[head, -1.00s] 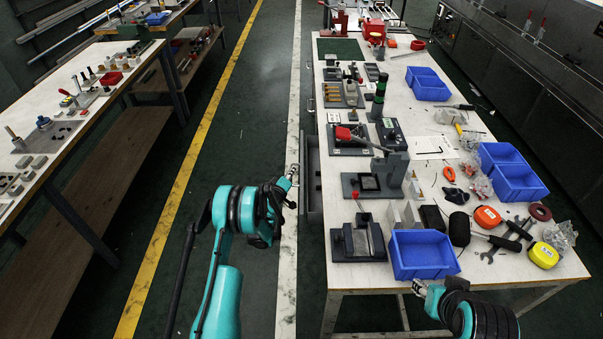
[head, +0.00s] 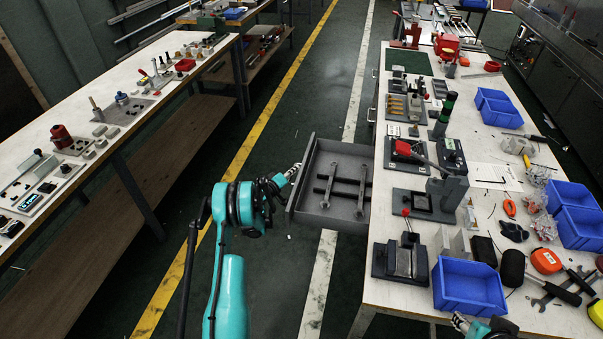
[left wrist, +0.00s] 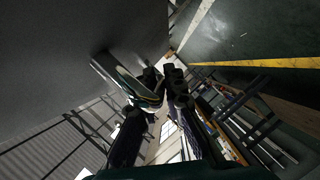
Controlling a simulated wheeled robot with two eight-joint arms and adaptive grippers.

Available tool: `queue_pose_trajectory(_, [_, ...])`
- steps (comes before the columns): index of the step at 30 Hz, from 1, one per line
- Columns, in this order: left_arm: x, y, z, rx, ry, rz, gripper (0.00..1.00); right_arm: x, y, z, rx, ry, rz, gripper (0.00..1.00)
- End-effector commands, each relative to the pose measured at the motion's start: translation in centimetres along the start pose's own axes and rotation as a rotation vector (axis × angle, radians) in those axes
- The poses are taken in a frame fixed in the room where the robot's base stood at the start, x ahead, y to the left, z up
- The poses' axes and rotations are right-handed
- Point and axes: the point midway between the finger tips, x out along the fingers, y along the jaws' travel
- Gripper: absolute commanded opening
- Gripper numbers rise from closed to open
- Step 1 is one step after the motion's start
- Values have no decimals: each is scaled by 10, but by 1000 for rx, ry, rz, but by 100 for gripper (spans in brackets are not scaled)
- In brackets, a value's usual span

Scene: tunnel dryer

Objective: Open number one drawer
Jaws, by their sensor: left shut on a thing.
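A grey drawer (head: 302,188) stands pulled out from the left side of the white-topped workbench (head: 376,282). Dark metal tools (head: 345,190) lie inside it. My left gripper (head: 295,171) is at the drawer's outer front face, shut on its handle. In the left wrist view the fingers (left wrist: 155,88) close around the handle (left wrist: 122,76), beside the large grey drawer front (left wrist: 75,45). No drawer number is readable. My right gripper (head: 459,321) shows only partly at the bottom, near the bench's front edge; its jaws are unclear.
The bench holds blue bins (head: 468,287), a small vise (head: 400,260), fixtures and loose tools. A second workbench (head: 75,188) stands on the left. The floor aisle with yellow and white lines is clear between the benches, apart from the drawer.

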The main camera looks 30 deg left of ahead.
Motion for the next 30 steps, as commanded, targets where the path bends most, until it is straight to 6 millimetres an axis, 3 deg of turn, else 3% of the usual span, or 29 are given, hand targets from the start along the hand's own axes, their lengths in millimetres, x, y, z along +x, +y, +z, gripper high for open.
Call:
queue_pose_trajectory(14, [-2, -3, -3, 0, -1, -1, 0, 0, 0, 0, 0, 0, 0, 40])
queue_pose_trajectory(15, [-2, -3, -3, 0, -1, -1, 19, 0, 0, 0, 0, 0, 0, 40])
queue_pose_trajectory(25, [-4, -3, -4, -1, 0, 0, 19, 0, 0, 0, 0, 0, 0, 40])
queue_pose_trajectory(30, [-24, -3, -4, -2, 2, -1, 19, 0, 0, 0, 0, 0, 0, 40])
